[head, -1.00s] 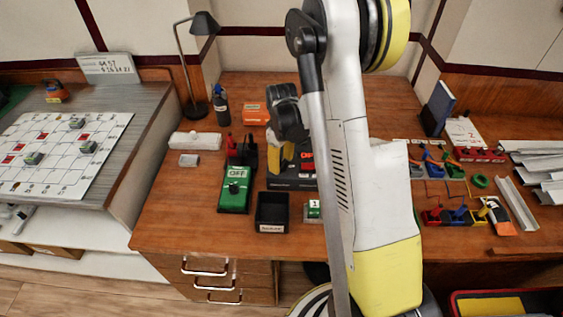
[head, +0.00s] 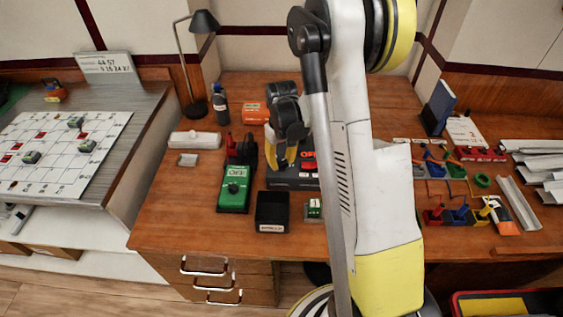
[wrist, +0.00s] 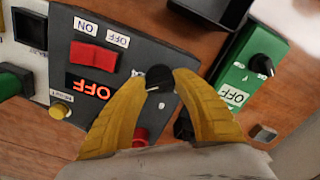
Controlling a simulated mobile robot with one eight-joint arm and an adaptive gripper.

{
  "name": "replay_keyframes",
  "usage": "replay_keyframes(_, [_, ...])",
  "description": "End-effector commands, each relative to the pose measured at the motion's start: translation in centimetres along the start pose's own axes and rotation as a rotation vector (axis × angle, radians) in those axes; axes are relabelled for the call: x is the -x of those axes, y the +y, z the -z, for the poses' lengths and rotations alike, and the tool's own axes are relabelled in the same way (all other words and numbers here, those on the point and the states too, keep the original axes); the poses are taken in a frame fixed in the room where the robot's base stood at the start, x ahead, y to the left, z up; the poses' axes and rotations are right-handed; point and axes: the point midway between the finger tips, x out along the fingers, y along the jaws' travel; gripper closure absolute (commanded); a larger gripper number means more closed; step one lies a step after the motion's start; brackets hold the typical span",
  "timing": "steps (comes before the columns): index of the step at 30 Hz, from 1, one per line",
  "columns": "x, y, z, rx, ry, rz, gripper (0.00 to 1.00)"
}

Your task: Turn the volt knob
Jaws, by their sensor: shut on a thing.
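The volt knob appears to be the small black knob (wrist: 160,77) with a white pointer line on the dark grey power supply. Its label is mostly hidden. My gripper (wrist: 160,84) has its yellow fingertips closed on the knob's sides in the wrist view. The power supply (wrist: 158,43) has a red rocker switch (wrist: 93,56) and a lit red OFF display (wrist: 90,87). In the head view my gripper (head: 281,158) is over the power supply (head: 285,180), and the knob is hidden.
A green meter (head: 234,187) reading OFF, with its own dial, stands left of the power supply. A black tray (head: 272,212) is in front. An orange box (head: 253,113) lies behind. Bare desk lies left of the meter.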

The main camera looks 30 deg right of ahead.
Motion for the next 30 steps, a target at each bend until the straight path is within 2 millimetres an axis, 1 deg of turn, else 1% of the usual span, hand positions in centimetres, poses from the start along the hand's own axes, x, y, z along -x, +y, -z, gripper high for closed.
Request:
replay_keyframes(6, [-0.07,0.00,0.01,-0.183,0.000,0.000,0.96])
replay_keyframes(15, [-0.04,0.00,0.00,-0.371,0.000,0.000,0.96])
replay_keyframes(22, [-0.02,0.00,-0.01,-0.444,0.000,0.000,0.96])
replay_keyframes(30, [0.00,0.00,-0.01,-0.465,-0.001,0.000,0.96])
